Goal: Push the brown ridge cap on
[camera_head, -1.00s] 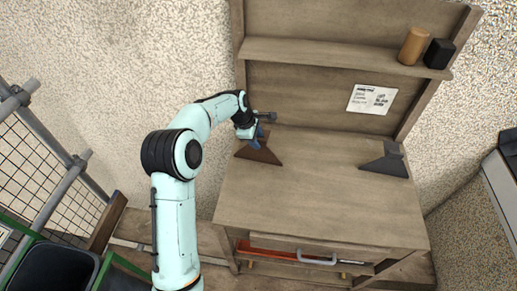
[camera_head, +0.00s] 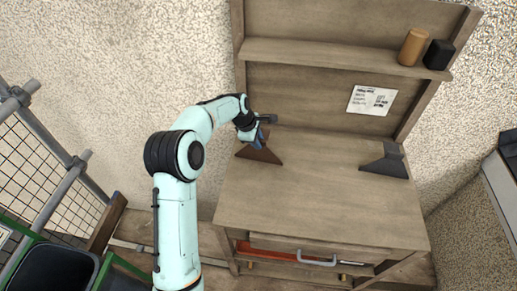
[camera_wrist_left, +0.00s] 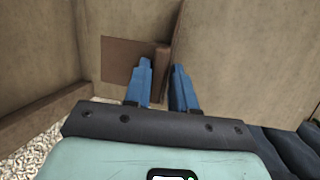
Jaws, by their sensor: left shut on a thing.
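The brown ridge cap (camera_head: 262,154) stands on the left part of the wooden workbench, near its back panel. My left gripper (camera_head: 259,138) is at the cap's upper part and hides some of it. In the left wrist view the blue fingers (camera_wrist_left: 161,68) are shut on a narrow brown part, and a flat brown face of the cap (camera_wrist_left: 119,60) shows beside them. Whether the cap touches the bench all round cannot be told. My right gripper is not in view.
A dark grey cap-shaped piece (camera_head: 385,161) stands on the right of the workbench (camera_head: 320,195); the bench between is clear. A shelf above holds a tan cylinder (camera_head: 413,46) and a black block (camera_head: 438,54). A paper sheet (camera_head: 372,99) is on the back panel.

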